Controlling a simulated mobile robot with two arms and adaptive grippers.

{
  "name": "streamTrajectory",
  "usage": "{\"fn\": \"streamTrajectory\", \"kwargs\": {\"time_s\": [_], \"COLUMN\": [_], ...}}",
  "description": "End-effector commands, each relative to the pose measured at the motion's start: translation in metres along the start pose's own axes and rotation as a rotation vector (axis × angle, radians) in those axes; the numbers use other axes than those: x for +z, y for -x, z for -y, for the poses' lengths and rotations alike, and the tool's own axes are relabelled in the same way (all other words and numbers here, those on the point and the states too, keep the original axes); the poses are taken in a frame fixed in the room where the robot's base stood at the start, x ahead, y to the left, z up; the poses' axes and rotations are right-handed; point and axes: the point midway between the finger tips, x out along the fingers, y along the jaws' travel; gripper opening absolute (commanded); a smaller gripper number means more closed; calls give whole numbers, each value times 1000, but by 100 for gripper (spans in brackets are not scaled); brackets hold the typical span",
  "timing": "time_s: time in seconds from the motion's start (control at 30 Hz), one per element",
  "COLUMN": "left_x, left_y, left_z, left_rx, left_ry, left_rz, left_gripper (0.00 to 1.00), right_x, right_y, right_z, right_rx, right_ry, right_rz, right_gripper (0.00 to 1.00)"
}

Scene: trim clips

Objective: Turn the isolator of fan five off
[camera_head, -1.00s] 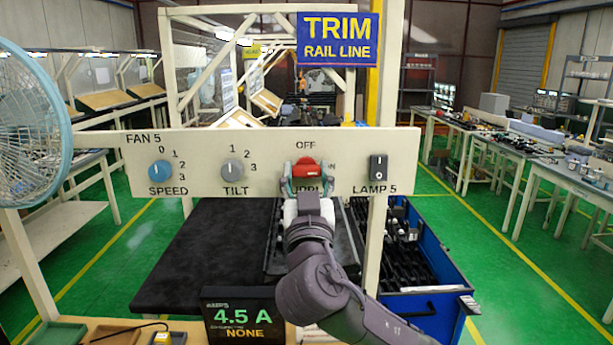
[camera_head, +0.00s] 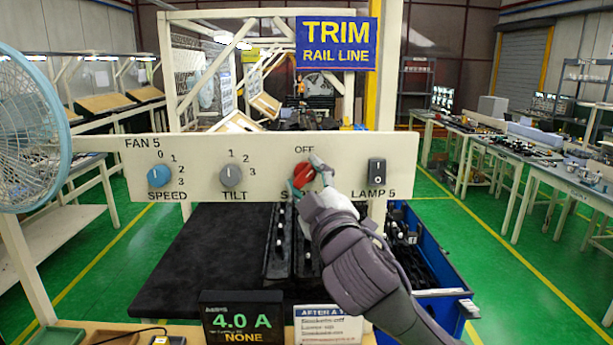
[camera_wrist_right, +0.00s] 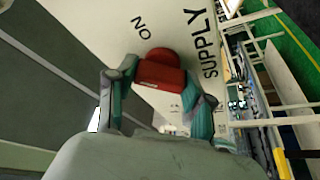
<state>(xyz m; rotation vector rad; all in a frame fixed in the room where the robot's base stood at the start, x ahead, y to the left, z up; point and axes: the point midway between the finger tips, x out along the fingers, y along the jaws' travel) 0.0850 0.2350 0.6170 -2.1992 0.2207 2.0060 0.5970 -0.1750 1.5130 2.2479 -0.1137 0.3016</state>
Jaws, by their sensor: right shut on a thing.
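The red isolator handle (camera_head: 303,175) sits on the pale FAN 5 panel (camera_head: 270,180), below the word OFF. It stands tilted, its upper end leaning right. My right gripper (camera_head: 309,175) is around it, its fingers on either side, and the arm hides much of the SUPPLY label and the ON mark. In the right wrist view the red handle (camera_wrist_right: 160,70) is between the two teal-padded fingers, with ON and SUPPLY readable beside it. My left gripper is not in view.
The blue speed knob (camera_head: 159,176), grey tilt knob (camera_head: 231,176) and lamp switch (camera_head: 377,172) share the panel. A display (camera_head: 242,320) below reads 4.0 A, NONE. A blue fan (camera_head: 30,130) stands at the left.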

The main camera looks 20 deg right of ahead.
Motion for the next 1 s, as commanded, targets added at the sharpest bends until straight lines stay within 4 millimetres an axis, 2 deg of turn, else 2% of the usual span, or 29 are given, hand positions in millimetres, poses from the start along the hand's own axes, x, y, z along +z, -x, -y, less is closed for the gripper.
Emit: {"fn": "streamTrajectory", "kwargs": {"time_s": [0.6,1.0], "left_x": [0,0], "left_y": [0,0], "left_z": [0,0], "left_rx": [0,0], "left_ry": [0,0], "left_rz": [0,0], "left_gripper": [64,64], "right_x": [0,0], "right_y": [0,0], "right_z": [-2,-2], "right_rx": [-207,-275], "right_ry": [507,667], "right_rz": [1,1], "right_gripper": [17,17]}}
